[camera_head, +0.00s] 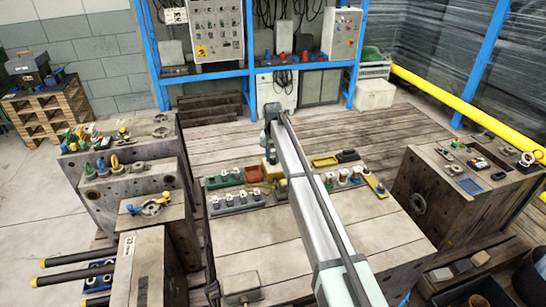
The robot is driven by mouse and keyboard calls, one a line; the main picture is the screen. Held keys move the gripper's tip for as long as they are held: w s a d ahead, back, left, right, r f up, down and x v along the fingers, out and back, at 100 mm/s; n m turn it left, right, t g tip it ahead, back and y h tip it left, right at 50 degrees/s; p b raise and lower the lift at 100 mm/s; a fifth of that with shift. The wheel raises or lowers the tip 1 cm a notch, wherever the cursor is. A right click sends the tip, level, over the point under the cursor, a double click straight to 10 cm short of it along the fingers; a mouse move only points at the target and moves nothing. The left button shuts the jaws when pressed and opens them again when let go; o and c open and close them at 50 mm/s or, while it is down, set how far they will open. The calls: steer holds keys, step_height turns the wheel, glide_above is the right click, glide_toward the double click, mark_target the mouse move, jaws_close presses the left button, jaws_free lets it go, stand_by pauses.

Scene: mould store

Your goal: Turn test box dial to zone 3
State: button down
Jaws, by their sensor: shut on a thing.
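My arm reaches from the bottom right up to the middle of the picture. My gripper (268,146) hangs down at its far end, small and partly hidden by the arm. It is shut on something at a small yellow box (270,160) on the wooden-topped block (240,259). This box appears to be the test box and the thing held its dial. The dial itself, its pointer and its zone marks are hidden or too small to read.
Left of the gripper are an orange-red bin (254,174), a green tray (224,180) and a grey-green rack (235,201). Right of the arm are a yellow tray (325,161) and a row of small fittings (344,177). The block's front top is mostly clear.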

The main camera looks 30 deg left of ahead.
mark_target(274, 159)
steer(key=shift+m, duration=0.4)
steer(key=c, duration=0.8)
jaws_free()
steer(key=shift+c, duration=0.2)
steer(key=shift+r, duration=0.15)
step_height(274, 159, up, 14)
steer(key=shift+f, duration=0.2)
steer(key=shift+d, duration=0.1)
